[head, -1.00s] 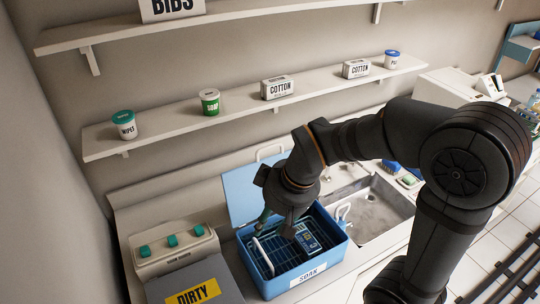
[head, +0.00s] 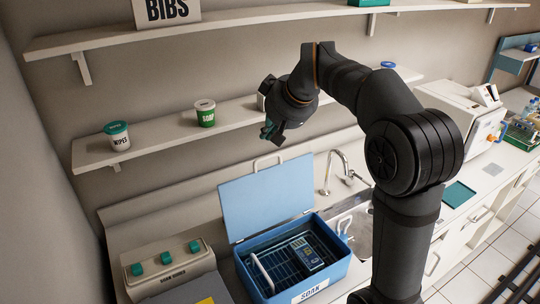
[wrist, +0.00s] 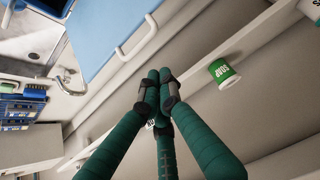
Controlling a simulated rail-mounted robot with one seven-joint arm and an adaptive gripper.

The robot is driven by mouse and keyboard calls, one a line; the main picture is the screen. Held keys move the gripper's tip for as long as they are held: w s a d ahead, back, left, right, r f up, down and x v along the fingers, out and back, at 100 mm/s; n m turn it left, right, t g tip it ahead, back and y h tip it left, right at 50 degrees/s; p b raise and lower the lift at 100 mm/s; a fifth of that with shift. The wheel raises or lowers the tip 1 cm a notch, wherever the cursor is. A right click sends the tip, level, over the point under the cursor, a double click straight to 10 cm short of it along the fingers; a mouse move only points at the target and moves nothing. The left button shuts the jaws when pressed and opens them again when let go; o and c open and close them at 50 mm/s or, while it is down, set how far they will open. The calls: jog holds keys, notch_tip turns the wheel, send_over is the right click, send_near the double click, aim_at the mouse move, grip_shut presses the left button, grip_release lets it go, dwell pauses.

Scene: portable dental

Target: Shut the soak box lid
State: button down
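The blue soak box (head: 338,270), labelled SOAK, stands on the counter with its inside exposed. Its lid (head: 265,200) stands open, upright at the back edge. The lid's pale handle (head: 268,160) is on its top edge. Inside are a wire rack (head: 285,265) and a blue cassette-like item. My gripper (head: 268,132) is up in the air, above and behind the lid's top edge, near the lower shelf. In the wrist view my green fingers (wrist: 155,92) are drawn together at the tips, with nothing seen between them. The lid (wrist: 105,25) shows there at the upper left, apart from the fingers.
The lower shelf (head: 150,142) holds a wipes tub (head: 117,136) and a soap tub (head: 205,113); my gripper is close to it. A tap (head: 328,178) and sink (head: 360,235) are right of the box. A cream unit with green knobs (head: 165,265) is left of it.

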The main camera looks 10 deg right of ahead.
jog(key=w+d+r+p+x, duration=0.1)
jog(key=p+x, duration=0.2)
jog(key=x, duration=0.7)
jog(key=s, duration=0.2)
jog(key=s+p, duration=0.1)
jog(key=s, duration=0.1)
jog(key=shift+d, duration=0.35)
jog(key=shift+s, duration=0.2)
